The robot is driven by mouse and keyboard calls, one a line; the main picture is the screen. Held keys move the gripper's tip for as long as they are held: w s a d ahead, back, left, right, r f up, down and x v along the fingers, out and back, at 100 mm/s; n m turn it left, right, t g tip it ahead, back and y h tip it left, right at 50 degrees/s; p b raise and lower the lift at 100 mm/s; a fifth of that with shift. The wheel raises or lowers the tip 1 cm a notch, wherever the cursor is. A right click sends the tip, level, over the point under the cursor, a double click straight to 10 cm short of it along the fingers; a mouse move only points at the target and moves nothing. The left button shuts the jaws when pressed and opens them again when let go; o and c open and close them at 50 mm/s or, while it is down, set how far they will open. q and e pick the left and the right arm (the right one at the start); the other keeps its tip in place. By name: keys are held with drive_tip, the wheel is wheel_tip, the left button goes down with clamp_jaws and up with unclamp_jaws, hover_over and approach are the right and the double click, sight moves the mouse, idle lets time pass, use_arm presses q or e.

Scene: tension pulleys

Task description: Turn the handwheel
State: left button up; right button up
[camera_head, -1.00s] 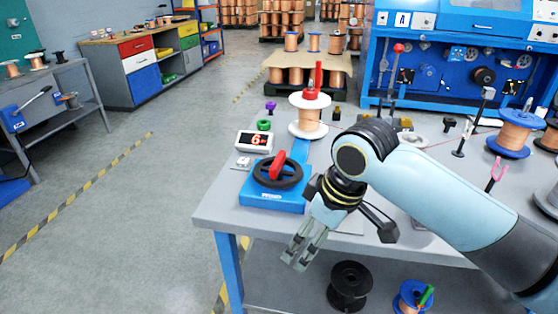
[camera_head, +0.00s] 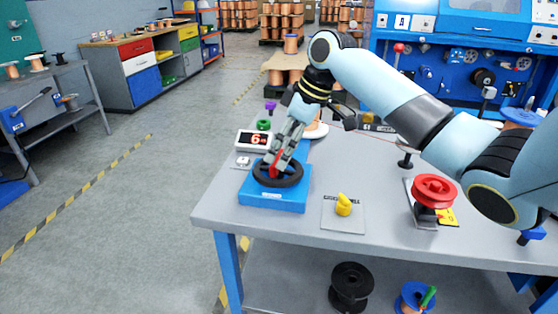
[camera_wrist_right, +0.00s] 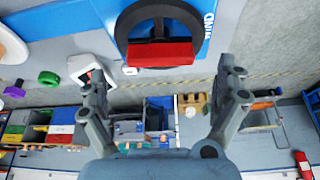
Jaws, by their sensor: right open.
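The black handwheel (camera_head: 290,181) lies flat on a blue base (camera_head: 258,199) at the near left corner of the grey table. Its red handle (camera_head: 275,160) stands up from it, partly hidden by my fingers. My right gripper (camera_head: 279,166) is above the handwheel, pointing down at the red handle. In the right wrist view the handwheel (camera_wrist_right: 160,9) is at the top, with the red handle (camera_wrist_right: 160,55) between the open fingers of my right gripper (camera_wrist_right: 164,76). The fingers stand wide apart, clear of the handle on both sides. My left gripper is not in view.
A display reading 6 (camera_head: 253,140) stands behind the base. A yellow knob (camera_head: 344,205) on a grey plate and a red pulley (camera_head: 435,189) are to the right. A white-flanged spool (camera_head: 317,130) behind is partly hidden by my arm. The table's front edge is close.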

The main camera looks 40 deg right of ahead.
sight(279, 157)
drive_tip(key=shift+x, duration=2)
drive_tip(key=c, duration=1.1)
drive_tip(key=m+p, duration=0.1)
drive_tip(key=p, duration=0.2)
drive_tip(key=shift+s+r, duration=0.1)
drive_tip(key=shift+r, duration=0.25)
drive_tip(key=shift+h+p, duration=0.3)
drive_tip(key=shift+p, duration=0.25)
drive_tip(key=shift+f+m, duration=0.25)
drive_tip(key=shift+m, duration=0.05)
